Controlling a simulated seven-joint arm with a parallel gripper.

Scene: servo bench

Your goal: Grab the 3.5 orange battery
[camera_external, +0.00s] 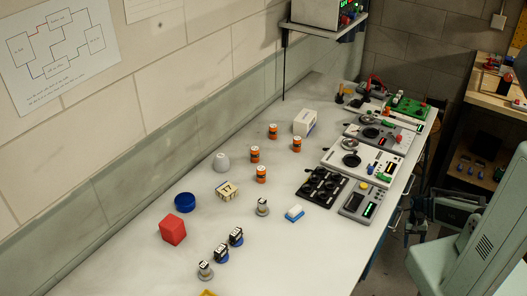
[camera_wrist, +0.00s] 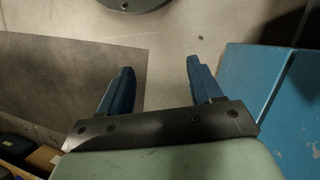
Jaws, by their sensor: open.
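No battery is in the wrist view.
Near the batteries are a white box (camera_external: 305,121), a grey dome (camera_external: 221,162), a "17" block (camera_external: 227,190) and a black holder tray (camera_external: 321,187). A blue lid (camera_external: 185,202) and red cube (camera_external: 173,230) lie left. Instrument panels (camera_external: 362,158) line the right edge.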

